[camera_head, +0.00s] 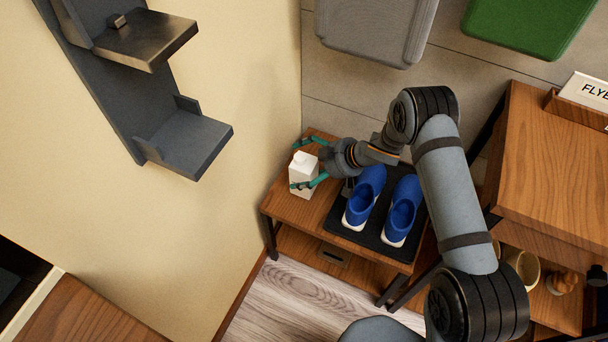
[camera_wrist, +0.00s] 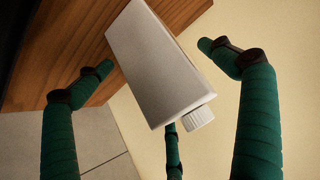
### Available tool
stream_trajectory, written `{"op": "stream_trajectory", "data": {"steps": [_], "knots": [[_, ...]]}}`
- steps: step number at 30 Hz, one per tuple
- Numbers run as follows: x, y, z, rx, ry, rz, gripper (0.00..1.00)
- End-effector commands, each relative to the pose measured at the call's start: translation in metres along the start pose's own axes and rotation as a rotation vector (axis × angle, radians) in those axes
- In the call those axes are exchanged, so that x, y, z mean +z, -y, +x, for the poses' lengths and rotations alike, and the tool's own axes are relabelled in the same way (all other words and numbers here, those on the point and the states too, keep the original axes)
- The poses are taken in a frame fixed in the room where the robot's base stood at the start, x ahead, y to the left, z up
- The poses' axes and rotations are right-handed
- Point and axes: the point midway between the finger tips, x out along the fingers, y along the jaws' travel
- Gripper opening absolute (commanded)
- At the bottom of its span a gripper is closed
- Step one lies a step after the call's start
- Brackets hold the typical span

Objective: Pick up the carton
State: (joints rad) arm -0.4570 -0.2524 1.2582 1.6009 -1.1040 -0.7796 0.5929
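The white carton (camera_head: 303,174) stands upright at the left end of the low wooden bench (camera_head: 283,207) in the head view. My gripper (camera_head: 307,164) reaches it from the right, with its teal fingers spread on either side of it. In the wrist view the carton (camera_wrist: 158,62) with its white ribbed cap (camera_wrist: 200,118) lies between the green fingers of my gripper (camera_wrist: 158,80). Gaps show between the carton and the left and right fingers. A third finger is partly hidden behind the carton.
Blue shoes (camera_head: 366,196) stand on a dark tray (camera_head: 384,240) right of the carton, under my arm. A cream wall is close on the left, with dark metal shelves (camera_head: 190,140). A taller wooden cabinet (camera_head: 545,175) stands at the right.

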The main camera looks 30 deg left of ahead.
Motion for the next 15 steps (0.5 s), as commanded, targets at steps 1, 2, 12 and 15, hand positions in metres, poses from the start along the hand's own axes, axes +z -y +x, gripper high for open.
{"op": "stream_trajectory", "data": {"steps": [1,2,12,15], "knots": [[0.0,0.0001,-0.0001,0.0,0.0,0.0,0.92],[0.0,0.0001,-0.0001,0.0,0.0,0.0,0.91],[0.0,0.0002,-0.0003,0.0,0.0,0.0,0.71],[0.0,0.0002,-0.0003,0.0,0.0,0.0,0.65]]}}
